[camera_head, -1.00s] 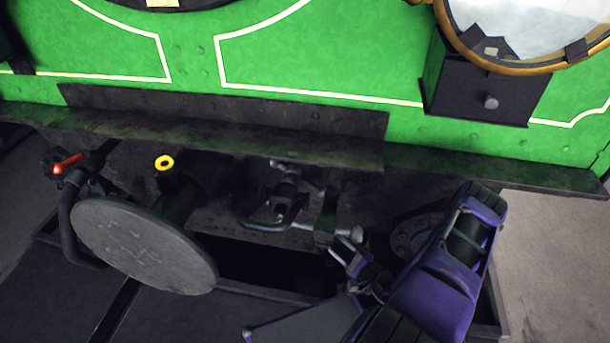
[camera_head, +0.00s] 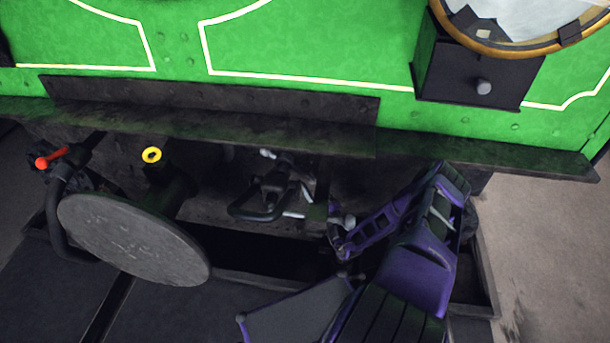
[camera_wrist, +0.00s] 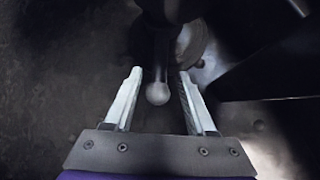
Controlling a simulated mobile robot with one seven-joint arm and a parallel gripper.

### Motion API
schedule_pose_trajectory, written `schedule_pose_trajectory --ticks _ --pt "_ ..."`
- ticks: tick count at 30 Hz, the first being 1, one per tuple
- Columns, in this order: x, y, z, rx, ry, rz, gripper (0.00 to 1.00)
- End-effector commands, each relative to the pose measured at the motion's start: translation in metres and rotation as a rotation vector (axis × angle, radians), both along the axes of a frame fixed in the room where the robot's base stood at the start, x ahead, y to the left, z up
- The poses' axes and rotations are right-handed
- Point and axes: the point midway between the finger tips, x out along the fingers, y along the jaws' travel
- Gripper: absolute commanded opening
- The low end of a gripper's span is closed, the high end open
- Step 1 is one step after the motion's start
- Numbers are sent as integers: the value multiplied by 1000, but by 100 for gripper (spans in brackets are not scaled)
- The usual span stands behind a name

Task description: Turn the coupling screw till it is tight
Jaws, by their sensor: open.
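The coupling screw (camera_head: 275,187) hangs in the middle below the dark buffer beam in the head view, with a dark loop at its lower left. In the wrist view a dark rod with a pale ball end (camera_wrist: 157,94) points down the picture; it looks like the screw's handle. My gripper (camera_wrist: 160,72) is open. Its two pale fingers stand on either side of the rod and ball, with a gap visible at the left. In the head view my purple wrist comes in from the right and partly hides the area beside the coupling.
A round grey buffer (camera_head: 133,238) stands left of the coupling, with a yellow ring (camera_head: 152,155) above it. A red-handled tap (camera_head: 52,157) and hose are farther left. The buffer beam (camera_head: 210,127) runs overhead. A black lamp box (camera_head: 478,75) is above right.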

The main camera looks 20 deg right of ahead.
Motion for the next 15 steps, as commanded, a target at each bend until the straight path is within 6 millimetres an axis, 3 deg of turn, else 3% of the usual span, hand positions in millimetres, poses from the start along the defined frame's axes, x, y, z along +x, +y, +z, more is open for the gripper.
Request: schedule_pose_trajectory --ticks 6,15 --pt "29 3 6 0 0 1 56" --pt "38 3 9 1 1 1 56"
